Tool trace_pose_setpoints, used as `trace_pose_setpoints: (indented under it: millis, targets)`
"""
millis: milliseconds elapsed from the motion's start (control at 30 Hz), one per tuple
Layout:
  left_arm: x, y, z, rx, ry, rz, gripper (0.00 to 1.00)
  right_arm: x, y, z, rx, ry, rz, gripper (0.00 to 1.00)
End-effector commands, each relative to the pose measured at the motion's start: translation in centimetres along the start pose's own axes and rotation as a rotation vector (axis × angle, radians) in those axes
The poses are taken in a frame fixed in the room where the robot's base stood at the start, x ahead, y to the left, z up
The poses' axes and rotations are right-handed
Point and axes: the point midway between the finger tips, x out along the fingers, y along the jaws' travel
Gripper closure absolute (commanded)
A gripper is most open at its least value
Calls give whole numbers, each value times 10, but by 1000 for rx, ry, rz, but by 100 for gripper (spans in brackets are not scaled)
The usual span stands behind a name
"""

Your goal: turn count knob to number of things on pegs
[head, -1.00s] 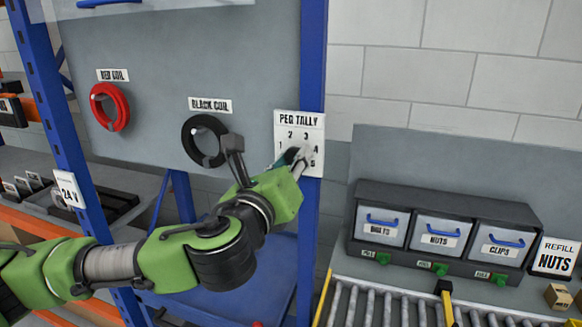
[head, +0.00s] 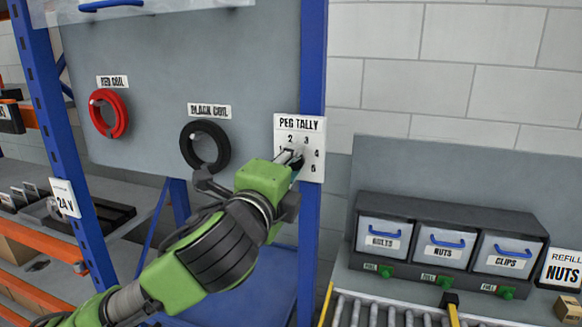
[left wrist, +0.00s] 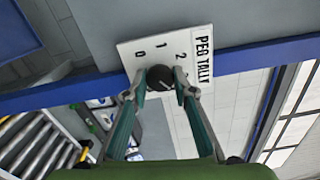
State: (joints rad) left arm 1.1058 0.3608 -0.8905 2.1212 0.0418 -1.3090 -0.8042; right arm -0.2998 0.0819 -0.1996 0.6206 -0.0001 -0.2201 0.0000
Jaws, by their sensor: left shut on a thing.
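The PEG TALLY plate (head: 299,123) is fixed to a blue post, with numbers around a dark count knob (head: 297,162). My left gripper (head: 291,158) reaches it from the lower left. In the left wrist view my gripper (left wrist: 160,82) is shut on the knob (left wrist: 158,77), one finger on each side. The plate (left wrist: 137,50) shows 0, 1 and 2 there; I cannot tell which number the knob points to. A red coil (head: 122,114) hangs on one peg and a black coil (head: 222,149) on another. My right gripper is not in view.
A grey backboard (head: 165,60) carries the pegs and labels. At the right, a dark rack holds bins marked BOLTS (head: 383,243), NUTS (head: 439,247) and CLIPS (head: 507,258) above a roller conveyor (head: 390,313). A 24 V sign (head: 65,198) is on the left post.

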Motion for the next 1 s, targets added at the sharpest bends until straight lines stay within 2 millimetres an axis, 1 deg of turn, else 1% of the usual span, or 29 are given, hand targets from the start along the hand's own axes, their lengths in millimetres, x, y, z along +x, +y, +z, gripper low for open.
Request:
trace_pose_setpoints:
  millis: [467, 1000]
  targets:
    - [0, -3, 0, -456, 2, -4, 96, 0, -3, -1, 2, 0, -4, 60]
    - [0, -7, 2, -966, 3, -9, 96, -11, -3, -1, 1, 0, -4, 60]
